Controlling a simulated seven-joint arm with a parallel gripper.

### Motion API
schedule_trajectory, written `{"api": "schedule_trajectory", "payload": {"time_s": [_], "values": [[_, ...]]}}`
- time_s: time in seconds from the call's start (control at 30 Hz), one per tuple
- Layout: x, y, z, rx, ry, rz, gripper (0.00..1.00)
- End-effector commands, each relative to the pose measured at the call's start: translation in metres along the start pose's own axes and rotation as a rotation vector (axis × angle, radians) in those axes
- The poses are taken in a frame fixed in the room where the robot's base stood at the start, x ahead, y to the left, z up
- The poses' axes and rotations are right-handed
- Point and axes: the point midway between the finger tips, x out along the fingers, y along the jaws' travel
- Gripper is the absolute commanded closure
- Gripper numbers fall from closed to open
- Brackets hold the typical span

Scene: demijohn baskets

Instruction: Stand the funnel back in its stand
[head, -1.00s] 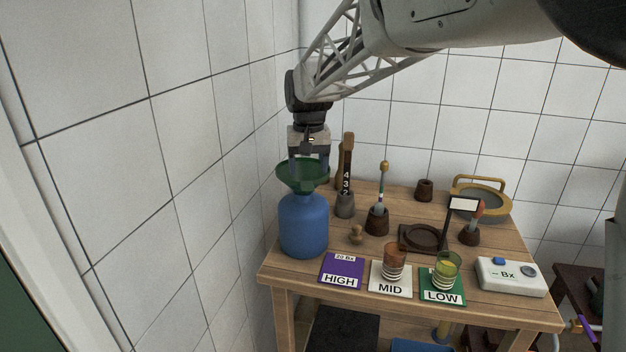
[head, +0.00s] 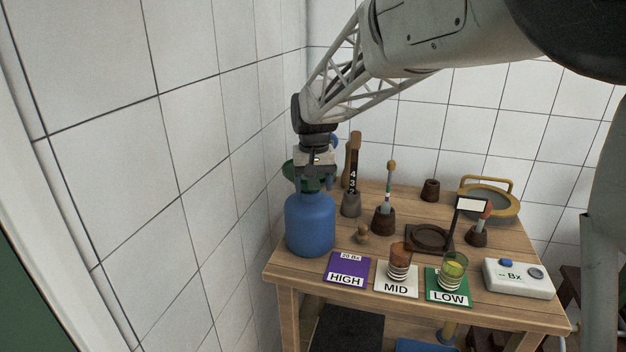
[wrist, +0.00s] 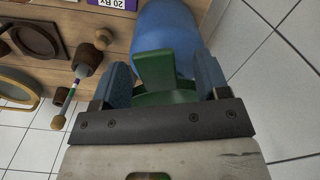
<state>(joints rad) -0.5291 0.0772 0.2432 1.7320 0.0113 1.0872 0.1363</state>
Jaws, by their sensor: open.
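The green funnel (head: 290,171) sits at the mouth of the blue demijohn (head: 311,225) at the table's left. In the head view my gripper (head: 313,184) hides most of the funnel. In the wrist view an upright green tab of the funnel (wrist: 157,70) stands between my two blue fingers, which are open with gaps at its sides. The blue demijohn (wrist: 168,30) lies just beyond. A dark square base with a round recess (head: 428,238) and a post with a white plate stands mid-table; I cannot tell whether it is the funnel's stand.
The tiled wall (head: 230,190) is close at the left. Several holders with upright tools, including a numbered dark one (head: 351,203), stand right of the demijohn. HIGH (head: 346,269), MID and LOW cards lie in front, with a white meter (head: 518,278) at right.

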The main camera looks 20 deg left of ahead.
Motion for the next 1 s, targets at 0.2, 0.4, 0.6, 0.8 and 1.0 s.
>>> {"api": "schedule_trajectory", "payload": {"time_s": [0.2, 0.4, 0.6, 0.8, 1.0], "values": [[0.019, 0.000, 0.000, 0.001, 0.000, 0.001, 0.32], [0.020, 0.000, 0.000, 0.001, 0.001, 0.001, 0.32], [0.020, 0.000, 0.000, 0.001, 0.001, 0.001, 0.32], [0.020, 0.000, 0.000, 0.001, 0.001, 0.001, 0.33], [0.020, 0.000, 0.000, 0.001, 0.001, 0.001, 0.64]]}}
